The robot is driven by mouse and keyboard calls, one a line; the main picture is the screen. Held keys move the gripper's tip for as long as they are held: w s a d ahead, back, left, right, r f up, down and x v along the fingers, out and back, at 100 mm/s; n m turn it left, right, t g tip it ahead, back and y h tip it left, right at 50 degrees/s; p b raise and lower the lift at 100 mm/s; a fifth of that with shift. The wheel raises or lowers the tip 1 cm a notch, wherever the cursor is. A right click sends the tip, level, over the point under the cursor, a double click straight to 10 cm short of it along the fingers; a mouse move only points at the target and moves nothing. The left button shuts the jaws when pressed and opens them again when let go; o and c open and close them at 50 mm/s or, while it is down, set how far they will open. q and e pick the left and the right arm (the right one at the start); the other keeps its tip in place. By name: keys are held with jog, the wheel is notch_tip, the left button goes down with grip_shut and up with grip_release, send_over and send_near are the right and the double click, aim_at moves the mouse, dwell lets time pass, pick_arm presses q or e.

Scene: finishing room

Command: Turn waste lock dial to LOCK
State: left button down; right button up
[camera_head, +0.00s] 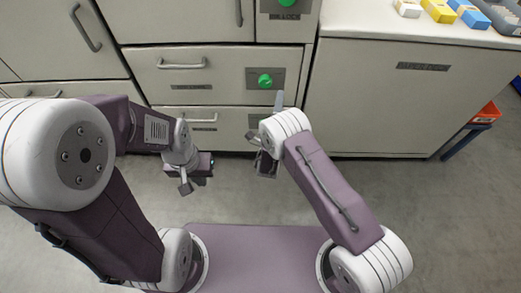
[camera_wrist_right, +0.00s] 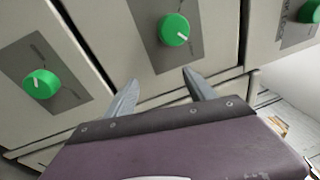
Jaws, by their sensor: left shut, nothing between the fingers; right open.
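Green round dials sit on grey plates on the cabinet fronts. One dial (camera_head: 265,80) is on the middle drawer, and another dial (camera_head: 288,2) is at the top edge. Their labels are too small to read, so I cannot tell which is the waste lock. In the right wrist view, a green dial with a white mark (camera_wrist_right: 173,29) lies beyond my fingers, with another dial (camera_wrist_right: 40,83) at left and a third (camera_wrist_right: 311,11) at top right. My right gripper (camera_wrist_right: 159,79) is open and empty, apart from the dials. My left gripper (camera_head: 186,187) is shut and empty, above the floor.
The drawers have metal bar handles (camera_head: 182,65). A white-topped cabinet (camera_head: 385,95) stands at right, with yellow (camera_head: 439,11) and blue (camera_head: 469,12) boxes on it. An orange bin (camera_head: 487,113) is at far right. Grey floor (camera_head: 235,190) lies open between my arms.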

jog(key=s+a+f+n+g+y+b, duration=0.1)
jog(key=s+a+f+b, duration=0.15)
jog(key=f, duration=0.75)
jog(key=s+a+f+n+y+b, duration=0.2)
jog(key=s+f+b, duration=0.1)
jog(key=f, duration=0.6)
pick_arm(q)
notch_tip(320, 180, down, 15)
jog(key=b, duration=0.6)
pick_arm(e)
jog(key=w, duration=0.9)
jog(key=shift+w+a, duration=0.1)
jog(key=c, duration=1.4)
jog(key=shift+o, duration=0.2)
